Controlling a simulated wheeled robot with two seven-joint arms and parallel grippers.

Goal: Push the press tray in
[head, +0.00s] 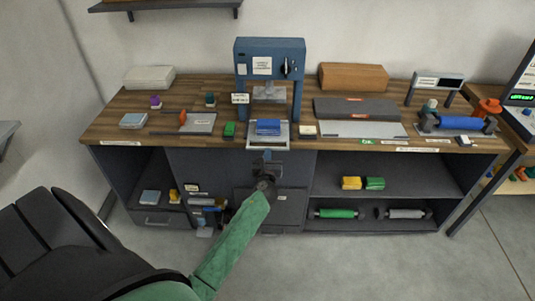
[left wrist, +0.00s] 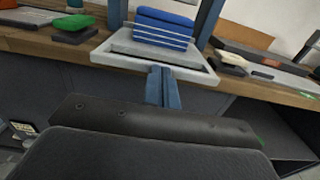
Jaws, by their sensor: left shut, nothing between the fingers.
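The blue press (head: 270,48) stands upright at the middle of the wooden counter. Its pale press tray (head: 281,143) sits in front of the press posts at the counter's front edge and carries a blue block (head: 268,127). In the left wrist view the tray (left wrist: 112,52) is ahead, with the blue striped block (left wrist: 163,30) on it. My left gripper (head: 267,155) is shut and empty, just in front of the tray's front edge. Its blue fingers (left wrist: 160,72) point at that edge; I cannot tell whether they touch it. My right gripper is out of view.
A green block (head: 230,130) is left of the tray and a small pale-topped block (head: 307,131) is right of it. A blue roller (head: 458,124) lies farther right. Open shelves below hold a green roller (head: 337,213) and small blocks.

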